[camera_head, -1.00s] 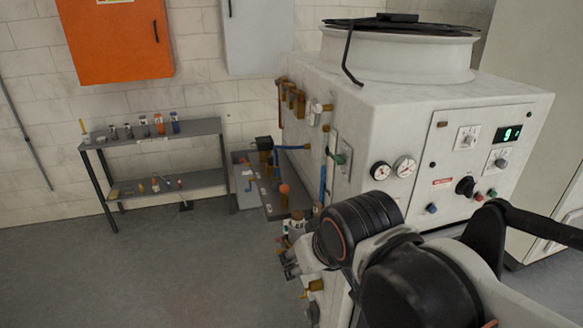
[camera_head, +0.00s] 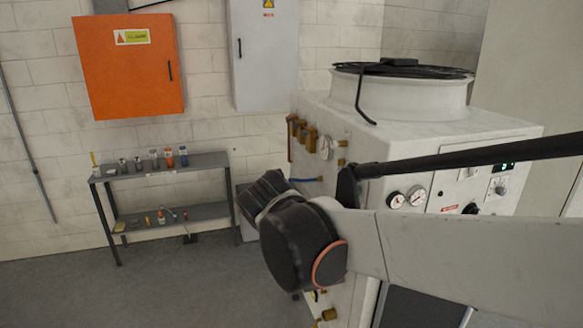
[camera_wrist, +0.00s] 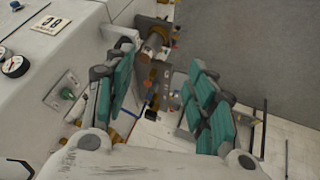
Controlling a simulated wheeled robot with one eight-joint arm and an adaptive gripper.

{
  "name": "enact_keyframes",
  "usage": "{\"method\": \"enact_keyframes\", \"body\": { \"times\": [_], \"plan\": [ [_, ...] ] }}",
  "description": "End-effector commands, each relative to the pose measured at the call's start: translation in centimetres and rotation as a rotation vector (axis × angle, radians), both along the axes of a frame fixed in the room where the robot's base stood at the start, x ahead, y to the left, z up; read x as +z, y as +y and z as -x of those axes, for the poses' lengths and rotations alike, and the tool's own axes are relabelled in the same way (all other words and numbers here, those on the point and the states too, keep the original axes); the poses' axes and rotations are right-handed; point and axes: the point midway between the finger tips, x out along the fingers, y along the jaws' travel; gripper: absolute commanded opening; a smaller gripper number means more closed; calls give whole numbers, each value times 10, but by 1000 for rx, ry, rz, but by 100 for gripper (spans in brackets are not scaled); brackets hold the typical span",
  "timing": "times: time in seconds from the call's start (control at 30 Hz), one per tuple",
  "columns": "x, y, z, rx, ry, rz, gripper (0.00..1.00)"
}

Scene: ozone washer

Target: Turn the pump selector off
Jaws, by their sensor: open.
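The white machine (camera_head: 350,118) has a front panel with a large black knob (camera_head: 471,208), partly covered by my arm, and a smaller selector knob (camera_head: 500,187) on a pale plate. I cannot tell which control is the pump selector. In the wrist view, a green knob (camera_wrist: 67,93) on a grey plate sits on the machine, left of my gripper. My gripper (camera_wrist: 163,100) is open and empty, its teal-padded fingers wide apart above pipes and fittings. In the head view my arm hides the gripper and part of the panel.
Two dials (camera_head: 406,198) are on the front panel, and brass fittings (camera_head: 304,132) stick out from the machine's side. A shelf (camera_head: 205,160) with small bottles stands at the wall below an orange cabinet (camera_head: 130,75). The floor (camera_head: 180,285) at front left is clear.

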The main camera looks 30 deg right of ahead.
Motion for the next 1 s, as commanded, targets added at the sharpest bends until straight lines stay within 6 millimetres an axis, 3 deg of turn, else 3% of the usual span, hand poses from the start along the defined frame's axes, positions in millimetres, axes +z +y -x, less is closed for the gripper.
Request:
{"method": "enact_keyframes", "body": {
  "times": [0.03,0.1,0.5,0.8,1.0],
  "plan": [
    [9,-18,-20,-66,1,30,51],
    [13,-33,-34,-139,-1,75,51],
    [30,-100,-110,-541,-122,363,51],
    [28,-129,-154,-818,-329,600,51],
    [18,-135,-172,-970,-514,751,51]
  ]
}}
